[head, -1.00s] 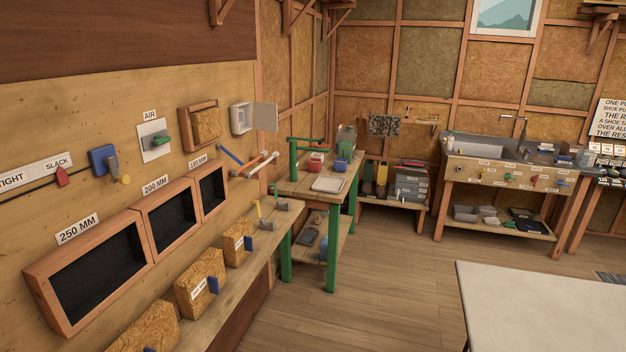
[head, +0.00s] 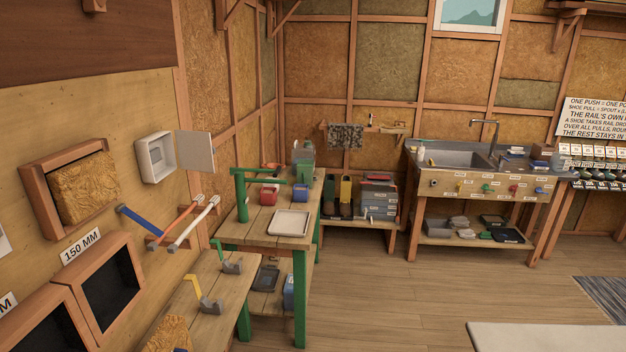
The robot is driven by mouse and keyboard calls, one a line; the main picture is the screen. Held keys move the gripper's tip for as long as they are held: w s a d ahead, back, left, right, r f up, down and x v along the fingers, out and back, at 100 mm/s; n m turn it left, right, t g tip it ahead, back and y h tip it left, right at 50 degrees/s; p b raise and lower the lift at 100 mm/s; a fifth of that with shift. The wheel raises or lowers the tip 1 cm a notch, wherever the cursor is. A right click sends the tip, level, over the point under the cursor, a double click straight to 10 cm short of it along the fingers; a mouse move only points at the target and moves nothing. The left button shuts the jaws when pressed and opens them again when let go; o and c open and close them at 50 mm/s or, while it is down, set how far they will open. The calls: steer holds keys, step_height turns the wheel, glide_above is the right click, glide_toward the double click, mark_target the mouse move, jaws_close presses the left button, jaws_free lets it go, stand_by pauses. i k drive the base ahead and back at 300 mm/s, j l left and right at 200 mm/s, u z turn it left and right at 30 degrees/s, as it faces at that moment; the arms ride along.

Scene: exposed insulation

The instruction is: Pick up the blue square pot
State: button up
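A small blue pot (head: 300,193), boxy in shape, stands on the wooden top of the green-legged bench (head: 262,222), toward its back right. A red pot (head: 268,195) stands just left of it. Another blue object (head: 288,291) is partly visible on the bench's lower shelf, behind a green leg; its shape is unclear. My gripper is not in view.
A pale tray (head: 289,223) lies on the bench in front of the pots. A green frame (head: 242,195) rises at its left side. A low wooden wall shelf (head: 208,305) adjoins the bench. A white table (head: 550,337) is at lower right. The floor (head: 400,300) between is clear.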

mark_target(300, 192)
steer(key=i+l, duration=0.1)
steer(key=i, duration=0.35)
steer(key=i+l+u, duration=0.1)
steer(key=i, duration=0.35)
steer(key=i+l, duration=0.15)
steer(key=i, duration=0.3)
steer(key=i+l+u, duration=0.1)
steer(key=i, duration=0.35)
steer(key=i+l+u, duration=0.6)
steer(key=l, duration=0.3)
steer(key=i+l+u, duration=0.15)
steer(key=i+l, duration=0.15)
steer(key=i+l+u, duration=0.2)
steer(key=l, duration=0.25)
steer(key=i+l+u, duration=0.2)
steer(key=l, duration=0.2)
steer(key=l+u, duration=0.2)
steer(key=l, duration=0.2)
